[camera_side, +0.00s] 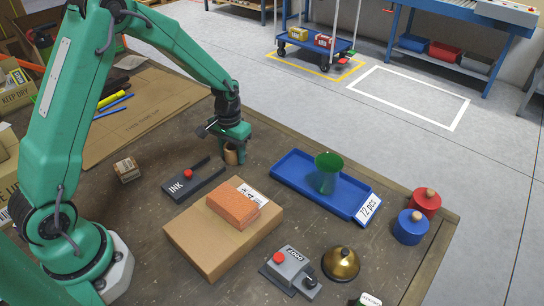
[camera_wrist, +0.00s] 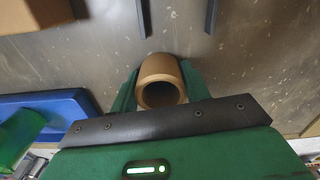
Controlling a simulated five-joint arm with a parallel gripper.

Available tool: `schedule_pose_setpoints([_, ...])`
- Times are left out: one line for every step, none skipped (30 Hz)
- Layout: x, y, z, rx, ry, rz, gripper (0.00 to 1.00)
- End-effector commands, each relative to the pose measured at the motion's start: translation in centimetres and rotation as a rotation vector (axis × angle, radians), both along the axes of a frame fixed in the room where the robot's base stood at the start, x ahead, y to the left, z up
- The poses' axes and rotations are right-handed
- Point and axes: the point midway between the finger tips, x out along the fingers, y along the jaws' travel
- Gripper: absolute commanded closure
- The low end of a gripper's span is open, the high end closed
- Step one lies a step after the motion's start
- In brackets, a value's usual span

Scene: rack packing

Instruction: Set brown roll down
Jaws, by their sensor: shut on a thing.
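The brown roll (camera_side: 230,155) is a short hollow tube, upright between the fingers of my green gripper (camera_side: 233,157) in the side view. In the wrist view my gripper's two green fingers press on either side of the roll (camera_wrist: 160,68), and its dark open end faces the camera. The roll is at or just above the wooden table, behind the cardboard box; I cannot tell whether its lower end touches the table. The fingers hide part of its sides.
A blue tray (camera_side: 290,181) with a green cup (camera_side: 328,172) lies to the right. An ink pad (camera_side: 195,182) and a cardboard box (camera_side: 215,246) bearing an orange brick (camera_side: 233,204) are nearer. Bare table surrounds the roll.

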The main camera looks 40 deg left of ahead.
Motion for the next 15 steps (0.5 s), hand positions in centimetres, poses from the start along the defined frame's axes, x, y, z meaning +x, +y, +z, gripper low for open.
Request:
schedule_pose_setpoints([-0.01,0.0,-0.14,0.0,0.001,0.0,0.76])
schedule_pose_setpoints([-0.01,0.0,-0.21,0.0,0.001,0.0,0.76])
schedule_pose_setpoints([0.0,0.0,-0.19,0.0,0.0,0.0,0.48])
schedule_pose_setpoints([0.0,0.0,-0.18,0.0,0.0,0.0,0.42])
schedule_pose_setpoints([0.0,0.0,-0.18,0.0,0.0,0.0,0.36])
schedule_pose_setpoints([0.0,0.0,-0.18,0.0,0.0,0.0,0.32])
schedule_pose_setpoints([0.0,0.0,-0.17,0.0,0.0,0.0,0.32])
schedule_pose_setpoints([0.0,0.0,-0.17,0.0,0.0,0.0,0.32])
schedule_pose_setpoints([0.0,0.0,-0.17,0.0,0.0,0.0,0.32])
schedule_pose_setpoints([0.0,0.0,-0.16,0.0,0.0,0.0,0.32])
schedule_pose_setpoints([0.0,0.0,-0.16,0.0,0.0,0.0,0.32])
schedule_pose_setpoints([0.0,0.0,-0.16,0.0,0.0,0.0,0.32])
schedule_pose_setpoints([0.0,0.0,-0.16,0.0,0.0,0.0,0.32])
schedule_pose_setpoints([0.0,0.0,-0.15,0.0,0.0,0.0,0.32])
schedule_pose_setpoints([0.0,0.0,-0.11,0.0,0.0,0.0,0.32])
